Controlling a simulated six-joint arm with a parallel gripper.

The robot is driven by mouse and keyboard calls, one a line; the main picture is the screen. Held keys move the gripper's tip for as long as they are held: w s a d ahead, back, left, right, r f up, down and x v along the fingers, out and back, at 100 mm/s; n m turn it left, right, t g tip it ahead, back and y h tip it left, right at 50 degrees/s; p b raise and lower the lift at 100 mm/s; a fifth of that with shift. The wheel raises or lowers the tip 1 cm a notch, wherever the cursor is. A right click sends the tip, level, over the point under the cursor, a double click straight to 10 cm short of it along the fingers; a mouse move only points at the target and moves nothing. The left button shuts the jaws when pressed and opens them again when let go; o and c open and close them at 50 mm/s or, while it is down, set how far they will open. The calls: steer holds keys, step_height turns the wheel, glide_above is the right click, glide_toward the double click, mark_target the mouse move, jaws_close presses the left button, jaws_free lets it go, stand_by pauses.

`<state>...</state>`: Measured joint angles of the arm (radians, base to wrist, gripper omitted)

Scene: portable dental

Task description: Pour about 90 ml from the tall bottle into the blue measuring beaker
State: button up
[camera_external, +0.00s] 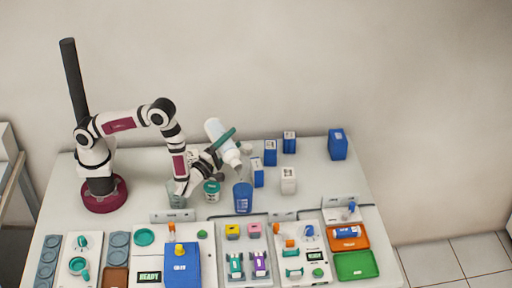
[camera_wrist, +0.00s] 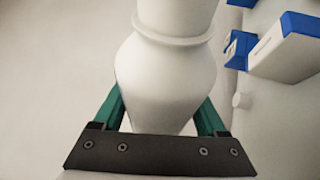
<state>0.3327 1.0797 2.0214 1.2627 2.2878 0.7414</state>
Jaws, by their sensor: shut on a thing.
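The tall white bottle (camera_external: 221,140) is held in my gripper (camera_external: 224,142), tilted with its lower end to the right, above and just left of the blue measuring beaker (camera_external: 242,198). The beaker stands upright on the table. In the wrist view the bottle (camera_wrist: 165,80) fills the middle, between the green fingers of my gripper (camera_wrist: 165,112). The fingers are shut on it. I cannot tell whether liquid is flowing or how much is in the beaker.
A green-lidded jar (camera_external: 212,190) stands just left of the beaker. Blue-and-white boxes (camera_external: 270,153) and a white box (camera_external: 288,180) stand to the right and behind. Trays, including a green one (camera_external: 356,265), and devices fill the front.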

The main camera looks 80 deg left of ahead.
steer(key=shift+r+m, duration=0.25)
steer(key=shift+m, duration=0.05)
stand_by(1.0)
steer(key=shift+s+a+f+n+g, duration=0.15)
steer(key=shift+f+n+g, duration=0.3)
steer(key=shift+f+n, duration=0.55)
steer(key=shift+w+a+f+n+g, duration=0.15)
steer(key=shift+f+n+g, duration=0.35)
steer(key=shift+f+n, duration=0.5)
steer(key=shift+s+a+f+n+g, duration=0.2)
steer(key=shift+f+n+g, duration=0.4)
steer(key=shift+n, duration=0.7)
steer(key=shift+f, duration=0.15)
steer(key=d+n+h, duration=0.1)
steer(key=n+h, duration=0.1)
steer(key=n, duration=0.1)
steer(key=w+d+n+g+h+p, duration=0.1)
steer(key=n+h, duration=0.1)
steer(key=n, duration=0.1)
steer(key=w+d+n+h+p, duration=0.1)
steer(key=n+h, duration=0.1)
steer(key=n, duration=0.2)
steer(key=shift+f+g, duration=0.1)
steer(key=shift+g, duration=0.15)
stand_by(1.0)
